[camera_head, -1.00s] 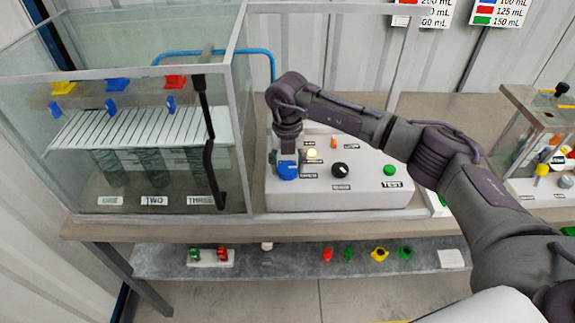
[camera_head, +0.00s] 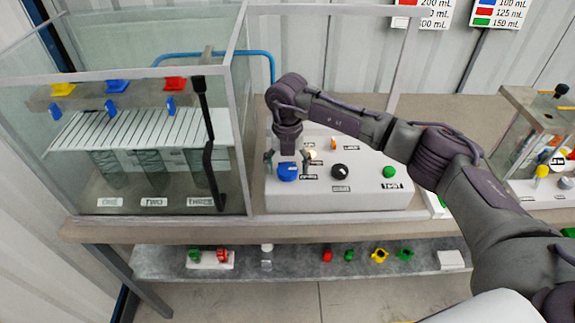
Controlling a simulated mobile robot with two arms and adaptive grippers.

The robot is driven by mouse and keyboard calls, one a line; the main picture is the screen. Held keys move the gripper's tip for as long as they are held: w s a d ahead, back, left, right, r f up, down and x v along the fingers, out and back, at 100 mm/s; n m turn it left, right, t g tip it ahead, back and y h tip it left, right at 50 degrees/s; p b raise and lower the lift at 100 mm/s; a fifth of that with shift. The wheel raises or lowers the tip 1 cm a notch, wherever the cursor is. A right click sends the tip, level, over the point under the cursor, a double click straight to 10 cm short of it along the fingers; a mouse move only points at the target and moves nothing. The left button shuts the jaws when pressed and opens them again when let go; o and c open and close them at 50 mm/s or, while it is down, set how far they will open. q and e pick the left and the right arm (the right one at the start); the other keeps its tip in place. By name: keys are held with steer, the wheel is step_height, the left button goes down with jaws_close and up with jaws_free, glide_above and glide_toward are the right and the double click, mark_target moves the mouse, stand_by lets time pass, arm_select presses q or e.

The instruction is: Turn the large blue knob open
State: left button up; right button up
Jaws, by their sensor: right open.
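The large blue knob (camera_head: 288,172) sits at the left end of the white control box (camera_head: 330,200) on the bench. My right gripper (camera_head: 287,160) points down over the knob from behind it. Its fingers are spread, one to each side of the knob and a little above it, and it holds nothing. I cannot tell whether a finger touches the knob. My left gripper is not in view.
The box also carries a black knob (camera_head: 340,171), a green button (camera_head: 389,172) and a lit yellowish lamp (camera_head: 312,155). A glass tank (camera_head: 150,130) stands close on the left. A shelf (camera_head: 300,260) below holds small coloured parts. Another glass case (camera_head: 535,130) stands at the right.

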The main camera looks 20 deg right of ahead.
mark_target(287, 169)
step_height(287, 169, up, 12)
stand_by(0.5)
stand_by(0.3)
